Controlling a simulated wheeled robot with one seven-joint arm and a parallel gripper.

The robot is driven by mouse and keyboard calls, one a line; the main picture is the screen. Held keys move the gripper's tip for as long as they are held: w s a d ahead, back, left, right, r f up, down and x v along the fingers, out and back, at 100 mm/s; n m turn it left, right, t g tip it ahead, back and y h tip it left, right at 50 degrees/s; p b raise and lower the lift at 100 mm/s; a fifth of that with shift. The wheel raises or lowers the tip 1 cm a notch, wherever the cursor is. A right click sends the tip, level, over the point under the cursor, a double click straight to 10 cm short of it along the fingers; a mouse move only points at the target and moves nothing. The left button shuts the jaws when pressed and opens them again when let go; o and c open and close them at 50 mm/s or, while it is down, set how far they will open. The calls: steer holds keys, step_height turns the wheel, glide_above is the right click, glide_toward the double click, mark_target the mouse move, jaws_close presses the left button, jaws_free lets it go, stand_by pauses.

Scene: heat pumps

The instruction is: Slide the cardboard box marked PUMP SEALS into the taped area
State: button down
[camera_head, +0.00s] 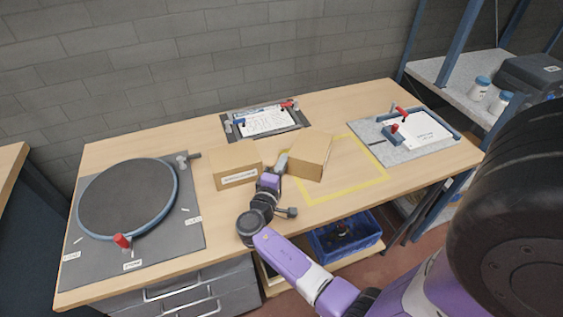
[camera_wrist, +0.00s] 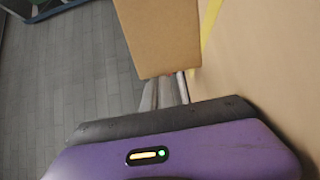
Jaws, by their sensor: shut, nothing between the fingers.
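Two cardboard boxes stand on the workbench in the head view. The left box (camera_head: 236,164) has a white label on its front, too small to read. The right box (camera_head: 310,156) stands turned at the left edge of the yellow taped area (camera_head: 345,190), and no label shows on it. I cannot tell which is marked PUMP SEALS. My gripper (camera_head: 281,163) is shut and empty, between the boxes, its tips at the right box's left side. In the wrist view a plain box face (camera_wrist: 160,38) is right in front of the shut fingers (camera_wrist: 165,88); contact is unclear.
A round turntable (camera_head: 128,198) on a dark plate fills the bench's left end. A clipboard fixture (camera_head: 266,121) lies behind the boxes, and another plate with papers (camera_head: 418,132) lies at right. The middle of the taped area is clear. A blue bin (camera_head: 345,238) sits below the bench.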

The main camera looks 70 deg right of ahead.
mark_target(305, 166)
steer(key=s, duration=0.2)
steer(key=s+d, duration=0.1)
steer(key=s, duration=0.2)
steer(key=s+d+b, duration=0.1)
steer(key=s, duration=0.2)
steer(key=shift+d, duration=0.1)
steer(key=shift+w+f, duration=0.1)
steer(key=shift+w, duration=0.15)
steer(key=shift+w+b, duration=0.3)
steer(key=shift+b, duration=0.1)
step_height(305, 166, up, 6)
steer(key=shift+s+f+p, duration=0.1)
steer(key=shift+f+p, duration=0.05)
steer(key=shift+p, duration=0.2)
steer(key=s+d+b, duration=0.1)
steer(key=s+d, duration=0.1)
steer(key=s, duration=0.8)
steer(key=s+d+b, duration=0.2)
steer(key=s+d, duration=0.1)
steer(key=s, duration=0.7)
steer(key=shift+s+f, duration=0.15)
steer(key=shift+f, duration=0.1)
